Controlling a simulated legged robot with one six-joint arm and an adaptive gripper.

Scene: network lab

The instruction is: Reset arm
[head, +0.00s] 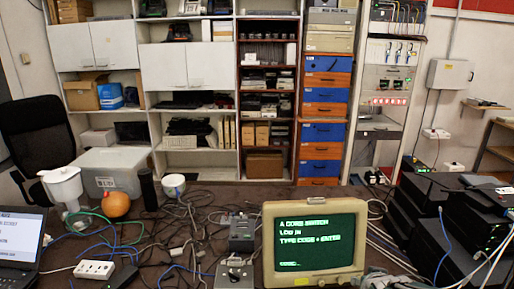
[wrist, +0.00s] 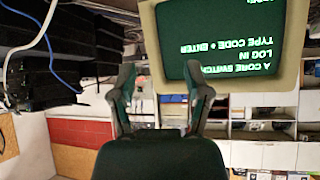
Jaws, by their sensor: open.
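My gripper (wrist: 163,97) shows in the wrist view, with its two dark fingers spread apart and nothing between them. The wrist picture is upside down. The beige monitor with a green-on-dark screen (wrist: 222,43) is beyond the fingertips there, reading "A CORE SWITCH, LOG IN, TYPE CODE + ENTER". In the head view the same monitor (head: 314,243) stands on the table right of centre. No part of my arm or gripper shows in the head view.
The table holds tangled cables, a laptop (head: 22,243), a power strip (head: 95,269), an orange round object (head: 116,204), a grey box (head: 112,172) and small grey devices (head: 242,234). Black network units (head: 440,215) are stacked at right. Shelves (head: 200,100) line the back wall.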

